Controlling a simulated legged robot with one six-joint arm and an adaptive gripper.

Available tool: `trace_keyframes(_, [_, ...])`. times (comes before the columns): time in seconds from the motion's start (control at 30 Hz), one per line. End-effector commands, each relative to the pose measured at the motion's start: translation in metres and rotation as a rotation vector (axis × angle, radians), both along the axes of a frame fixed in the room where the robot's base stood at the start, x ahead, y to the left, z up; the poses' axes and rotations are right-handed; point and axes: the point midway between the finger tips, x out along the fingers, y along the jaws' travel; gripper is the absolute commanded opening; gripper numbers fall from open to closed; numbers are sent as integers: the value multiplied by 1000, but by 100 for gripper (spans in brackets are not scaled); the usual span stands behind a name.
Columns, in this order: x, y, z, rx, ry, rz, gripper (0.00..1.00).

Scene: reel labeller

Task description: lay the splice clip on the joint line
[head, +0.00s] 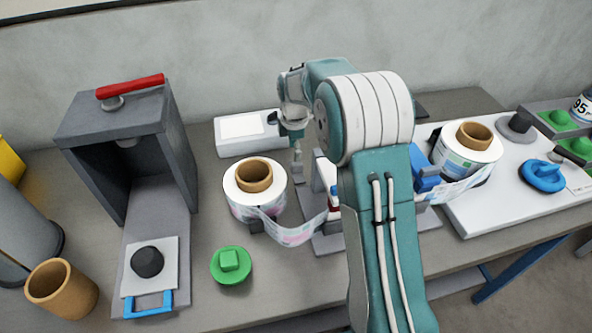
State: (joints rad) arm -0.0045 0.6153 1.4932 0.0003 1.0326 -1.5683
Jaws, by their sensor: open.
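My gripper (297,160) points down at mid-table, behind and right of the left label roll (241,203). It is small in the head view, its jaws are open, and nothing shows between them. A printed label strip (290,234) runs from the left roll to a grey splicing stand (325,243). Another strip (447,191) leaves the right label roll (467,150) beside a blue block (427,181). My arm hides the middle of the stand, where the strips would meet. I cannot make out the splice clip or the joint line.
A grey press frame (125,160) with a red lever stands at left. A green knobbed disc (230,265), a brown cup (61,288) and a white box (247,133) stand on the grey table. A blue knob (542,176) lies on the white board (480,213) at right.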

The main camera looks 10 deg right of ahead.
Motion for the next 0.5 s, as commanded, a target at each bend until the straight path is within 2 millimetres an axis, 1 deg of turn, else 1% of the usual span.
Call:
trace_keyframes(0.13, [-3,1,-14,0,3,-1,69])
trace_keyframes(0.27, [-9,4,-34,0,4,0,69])
trace_keyframes(0.33, [-8,3,-44,0,3,-1,69])
trace_keyframes(0.4, [-8,3,-51,0,2,-1,69])
trace_keyframes(0.5, [-8,3,-55,0,-1,-1,69])
